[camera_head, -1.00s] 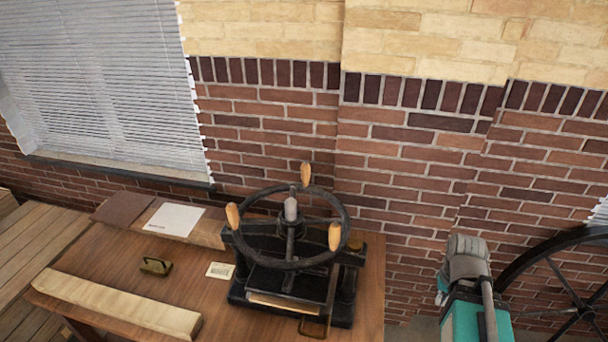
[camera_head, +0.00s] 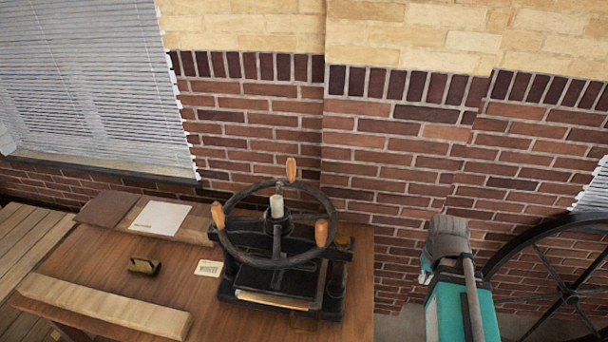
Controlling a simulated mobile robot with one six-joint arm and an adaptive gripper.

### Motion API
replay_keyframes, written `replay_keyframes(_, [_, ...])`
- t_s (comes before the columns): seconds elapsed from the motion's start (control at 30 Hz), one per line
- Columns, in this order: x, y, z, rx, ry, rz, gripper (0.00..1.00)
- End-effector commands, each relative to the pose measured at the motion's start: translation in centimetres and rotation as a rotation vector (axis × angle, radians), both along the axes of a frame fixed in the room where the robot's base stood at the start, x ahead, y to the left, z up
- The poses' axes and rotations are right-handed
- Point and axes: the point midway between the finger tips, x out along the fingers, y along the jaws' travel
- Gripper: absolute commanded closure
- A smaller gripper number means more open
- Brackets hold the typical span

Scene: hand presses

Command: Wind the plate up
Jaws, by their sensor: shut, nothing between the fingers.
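A black iron hand press (camera_head: 338,290) stands on the wooden table. Its round handwheel (camera_head: 240,255) lies roughly level on top and has three wooden handles: one at the back (camera_head: 291,169), one at left (camera_head: 218,215) and one at right (camera_head: 321,233). A pale upright post (camera_head: 277,206) shows at the wheel's centre. The dark plate (camera_head: 290,278) is partly hidden below the wheel. A pale slab edge (camera_head: 270,299) shows low at the front; I cannot tell the gap above it. My gripper is not in view.
On the table (camera_head: 100,265) are a long pale block (camera_head: 105,306), a small brass-coloured object (camera_head: 144,266), a card (camera_head: 208,268) and a white sheet (camera_head: 160,217). A brick wall stands close behind. A grey and teal jointed part (camera_head: 460,305) and a large spoked wheel (camera_head: 570,297) are at right.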

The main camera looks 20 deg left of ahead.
Motion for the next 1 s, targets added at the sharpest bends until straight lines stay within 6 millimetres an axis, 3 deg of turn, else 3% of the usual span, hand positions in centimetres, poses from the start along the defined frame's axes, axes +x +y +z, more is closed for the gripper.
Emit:
replay_keyframes(0.37, [7.0, 8.8, 6.9, 0.109, -0.056, 0.426, 1.0])
replay_keyframes(0.7, [12.9, 19.8, 14.1, 0.229, -0.159, 0.925, 1.0])
replay_keyframes(1.0, [16.3, 29.6, 19.9, 0.316, -0.276, 1.319, 1.0])
